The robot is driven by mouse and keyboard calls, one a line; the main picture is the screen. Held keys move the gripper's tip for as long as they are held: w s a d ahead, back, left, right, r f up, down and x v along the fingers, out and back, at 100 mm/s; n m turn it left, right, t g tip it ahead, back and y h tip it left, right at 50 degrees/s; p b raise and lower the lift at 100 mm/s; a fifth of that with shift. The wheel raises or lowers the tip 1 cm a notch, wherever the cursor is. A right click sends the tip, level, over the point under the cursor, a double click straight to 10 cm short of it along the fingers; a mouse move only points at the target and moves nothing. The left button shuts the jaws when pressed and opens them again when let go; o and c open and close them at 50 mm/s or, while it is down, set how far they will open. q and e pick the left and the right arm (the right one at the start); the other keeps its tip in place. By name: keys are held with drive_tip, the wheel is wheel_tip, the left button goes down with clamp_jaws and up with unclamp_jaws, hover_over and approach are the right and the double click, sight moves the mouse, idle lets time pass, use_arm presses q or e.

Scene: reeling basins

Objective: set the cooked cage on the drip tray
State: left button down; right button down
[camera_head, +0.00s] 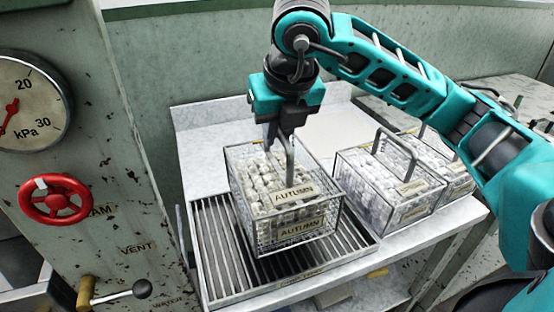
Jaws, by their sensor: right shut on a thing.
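A wire cage (260,208) full of whitish cocoons, with AUTUMN labels on its front, is over the slatted drip tray (216,288) in the middle of the view. The cage is about upright. I cannot tell whether its base touches the slats or hangs slightly above them. My right gripper (280,140) comes down from above and is shut on the cage's grey handle (290,160). The fingertips are partly hidden by the gripper body and handle. The tray's left slats and front rim show bare; its middle is hidden by the cage. My left gripper is not in view.
Two more filled cages, a nearer one (385,188) and one behind it (447,165), stand on the table to the right. On the left, a rusty panel carries a pressure gauge (30,105), a red handwheel (55,199) and a lever (115,293).

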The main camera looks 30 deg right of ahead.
sight(275, 163)
wheel_tip(275, 163, down, 5)
drive_tip(key=shift+r, duration=0.1)
idle(0.3)
drive_tip(key=c, duration=1.1)
unclamp_jaws()
drive_tip(key=shift+f, duration=0.2)
drive_tip(key=shift+a+r, duration=0.1)
drive_tip(key=shift+r, duration=0.2)
drive_tip(key=p+v, duration=0.1)
drive_tip(key=v, duration=0.9)
drive_tip(key=shift+s+r+p, duration=0.2)
drive_tip(key=shift+r+p, duration=0.1)
drive_tip(key=shift+r, duration=0.05)
drive_tip(key=shift+s+r, duration=0.25)
drive_tip(key=shift+r, duration=0.05)
